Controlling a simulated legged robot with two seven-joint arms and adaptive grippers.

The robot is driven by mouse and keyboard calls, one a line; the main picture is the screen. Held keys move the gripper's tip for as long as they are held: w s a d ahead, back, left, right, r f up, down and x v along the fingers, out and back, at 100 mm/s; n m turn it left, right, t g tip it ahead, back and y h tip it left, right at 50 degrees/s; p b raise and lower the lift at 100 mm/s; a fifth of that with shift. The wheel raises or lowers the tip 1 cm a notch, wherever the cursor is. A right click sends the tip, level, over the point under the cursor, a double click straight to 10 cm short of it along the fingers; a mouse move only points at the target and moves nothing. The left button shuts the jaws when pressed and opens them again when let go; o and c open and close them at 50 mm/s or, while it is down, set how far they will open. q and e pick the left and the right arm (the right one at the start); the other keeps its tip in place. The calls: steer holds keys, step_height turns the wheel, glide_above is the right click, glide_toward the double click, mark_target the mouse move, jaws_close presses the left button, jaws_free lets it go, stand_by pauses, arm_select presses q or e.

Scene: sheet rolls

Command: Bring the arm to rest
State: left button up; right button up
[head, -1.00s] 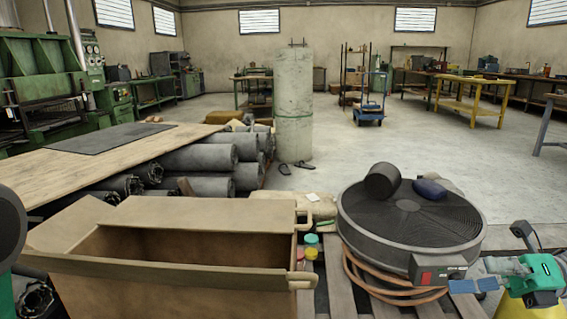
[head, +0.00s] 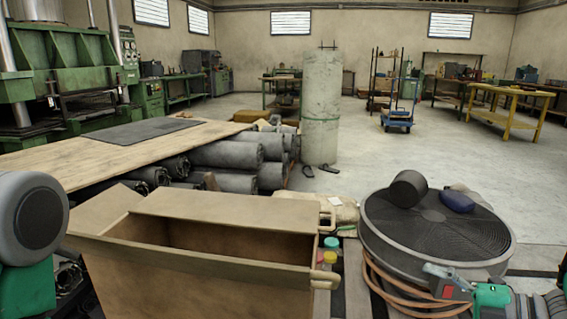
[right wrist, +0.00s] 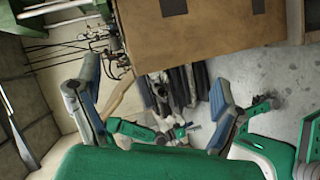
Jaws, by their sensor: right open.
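My right gripper (head: 452,282) is at the lower right of the head view, in front of the fan-like round unit, with its green body partly cut by the frame edge. In the right wrist view, my right gripper (right wrist: 155,78) has its two blue-grey fingers spread wide with nothing between them. Beyond the fingers are an open brown box (right wrist: 200,35) and dark rolls. A grey and green part of my left arm shows at the left edge of the head view. My left gripper is out of view.
The open brown box (head: 215,272) stands in front, empty where I can see inside. A round black-grilled unit (head: 437,228) with a dark roll (head: 408,188) on top is right of it. Dark sheet rolls (head: 228,155) lie behind the box, beside a board-topped table (head: 80,160). Open floor lies beyond.

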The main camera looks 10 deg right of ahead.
steer(key=s+a+f+m+g+h, duration=0.2)
steer(key=s+f+m+h, duration=0.2)
steer(key=f+m, duration=0.4)
steer(key=s+a+f+m+g+h, duration=0.1)
steer(key=s+f+m+g+h, duration=0.2)
steer(key=f+m, duration=0.45)
steer(key=s+a+f+m+g+h, duration=0.15)
steer(key=s+f+m, duration=0.25)
steer(key=s, duration=0.4)
steer(key=s+f+m+g+h, duration=0.2)
steer(key=s+f+m, duration=0.15)
steer(key=s, duration=0.45)
arm_select(q)
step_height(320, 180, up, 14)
steer(key=p, duration=1.3)
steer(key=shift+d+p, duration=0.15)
steer(key=shift+p, duration=0.2)
arm_select(e)
step_height(320, 180, up, 14)
steer(key=shift+s+d+f, duration=0.15)
steer(key=shift+s+d, duration=0.15)
steer(key=shift+s, duration=0.15)
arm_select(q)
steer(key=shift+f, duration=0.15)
arm_select(e)
steer(key=shift+g+h, duration=0.25)
steer(key=shift+w+f, duration=0.1)
